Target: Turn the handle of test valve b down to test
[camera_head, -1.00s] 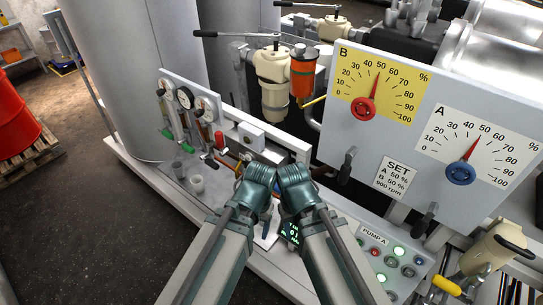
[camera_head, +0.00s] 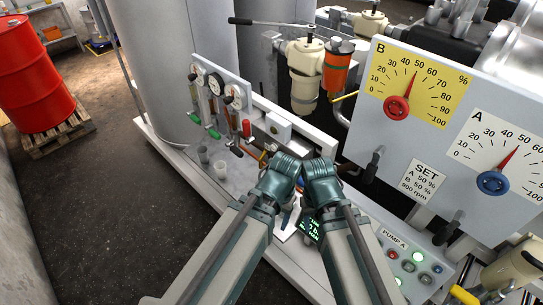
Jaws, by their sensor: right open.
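A small gauge panel (camera_head: 246,94) with round dials stands in front of the large grey tank. Below it are thin tubes with green handles (camera_head: 213,133), a red handle (camera_head: 247,128) and a dark lever (camera_head: 236,151). No label is readable there, so I cannot tell which handle is test valve b. My left gripper (camera_head: 280,176) and right gripper (camera_head: 321,176) are side by side, to the right of and nearer than these handles. Both appear apart from the handles. The right gripper is open. The left fingertips are not clear enough to tell their state.
A large board (camera_head: 452,99) with dials B and A stands at the right. A button panel (camera_head: 432,263) is below it. Grey cups (camera_head: 220,169) stand on the white base ledge. A red drum (camera_head: 32,72) on a pallet is far left, with open floor between.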

